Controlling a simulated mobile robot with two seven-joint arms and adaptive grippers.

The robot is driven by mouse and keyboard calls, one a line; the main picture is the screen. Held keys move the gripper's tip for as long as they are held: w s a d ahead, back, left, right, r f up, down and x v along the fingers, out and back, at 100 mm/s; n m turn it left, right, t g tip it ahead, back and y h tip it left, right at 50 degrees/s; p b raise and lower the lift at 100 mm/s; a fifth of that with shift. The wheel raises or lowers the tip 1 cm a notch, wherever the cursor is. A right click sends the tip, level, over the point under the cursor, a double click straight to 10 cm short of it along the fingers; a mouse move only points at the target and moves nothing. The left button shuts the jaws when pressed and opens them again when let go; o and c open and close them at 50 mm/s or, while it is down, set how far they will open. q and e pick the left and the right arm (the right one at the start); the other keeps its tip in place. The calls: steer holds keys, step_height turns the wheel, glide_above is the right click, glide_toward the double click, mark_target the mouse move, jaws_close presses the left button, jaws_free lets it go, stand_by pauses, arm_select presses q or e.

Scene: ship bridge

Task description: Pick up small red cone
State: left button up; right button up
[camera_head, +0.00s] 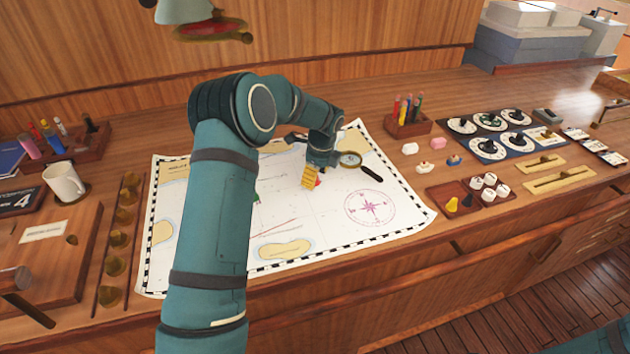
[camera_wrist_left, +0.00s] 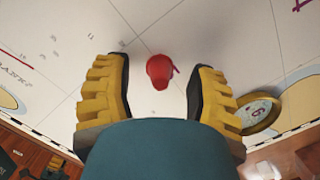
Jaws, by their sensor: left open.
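The small red cone (camera_wrist_left: 159,70) is on the white chart, between and just beyond the fingertips of my left gripper (camera_wrist_left: 158,92) in the left wrist view. The gripper is open, with one yellow ridged finger on each side of the cone and a gap to each. In the head view, the left gripper (camera_head: 311,177) is low over the chart, and only a bit of the red cone (camera_head: 318,183) shows beside its yellow finger. The right gripper is not in view.
The chart (camera_head: 300,215) covers the middle of the wooden desk. A magnifying glass (camera_head: 350,160) lies close to the right of the left gripper. A pen holder (camera_head: 408,125), dials (camera_head: 488,148) and a game-piece tray (camera_head: 468,198) are farther right. A mug (camera_head: 64,183) is at the left.

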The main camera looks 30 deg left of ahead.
arm_select(q)
steer(key=shift+f, duration=0.2)
jaws_close()
steer(key=shift+r, duration=0.15)
step_height(320, 180, up, 9)
steer(key=shift+r+p, duration=0.1)
steer(key=shift+p, duration=0.5)
steer(key=shift+r, duration=0.35)
